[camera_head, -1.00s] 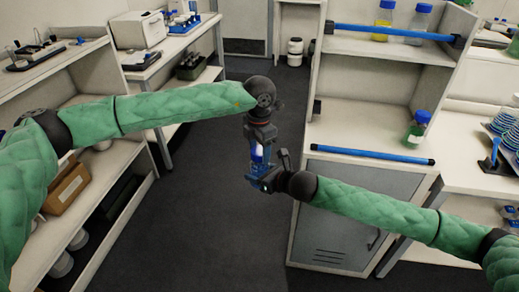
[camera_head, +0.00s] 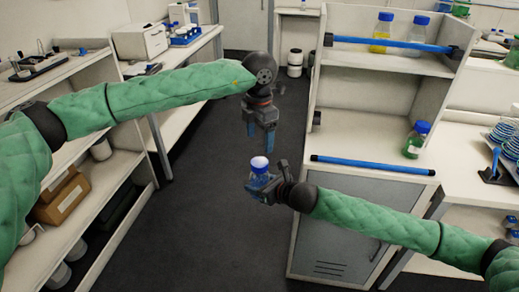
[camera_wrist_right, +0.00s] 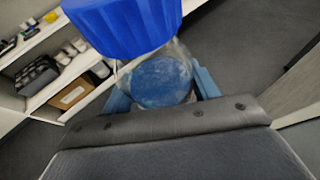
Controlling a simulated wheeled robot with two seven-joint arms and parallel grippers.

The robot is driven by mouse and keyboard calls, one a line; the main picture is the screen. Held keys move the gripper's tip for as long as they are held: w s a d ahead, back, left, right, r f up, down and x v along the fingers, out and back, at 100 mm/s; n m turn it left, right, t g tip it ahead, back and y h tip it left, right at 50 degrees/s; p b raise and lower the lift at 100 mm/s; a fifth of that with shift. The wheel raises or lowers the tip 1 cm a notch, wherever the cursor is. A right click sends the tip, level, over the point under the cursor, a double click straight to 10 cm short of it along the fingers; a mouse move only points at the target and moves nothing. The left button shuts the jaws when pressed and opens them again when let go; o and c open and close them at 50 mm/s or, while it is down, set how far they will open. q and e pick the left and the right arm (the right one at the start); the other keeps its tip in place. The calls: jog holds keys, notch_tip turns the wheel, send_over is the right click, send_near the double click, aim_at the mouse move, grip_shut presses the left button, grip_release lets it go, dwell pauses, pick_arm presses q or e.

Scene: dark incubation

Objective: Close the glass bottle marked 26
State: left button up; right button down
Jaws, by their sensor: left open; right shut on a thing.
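A glass bottle with blue contents (camera_wrist_right: 160,84) is held in my right gripper (camera_head: 259,188), above the floor in the middle of the head view. Its blue cap (camera_wrist_right: 125,22) is on top of the bottle in the right wrist view; the cap's top looks pale in the head view (camera_head: 259,163). How tightly the cap sits cannot be told. No number is readable. My left gripper (camera_head: 261,148) is open and empty, pointing down just above the cap and apart from it.
A cabinet with open shelves (camera_head: 372,120) and blue rails stands to the right. It carries a yellow bottle (camera_head: 380,35), a clear bottle (camera_head: 413,30) and a green bottle (camera_head: 414,143). Shelves with boxes (camera_head: 65,195) stand left. The floor (camera_head: 215,215) between is clear.

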pick_arm(q)
jog(key=shift+r, duration=1.4)
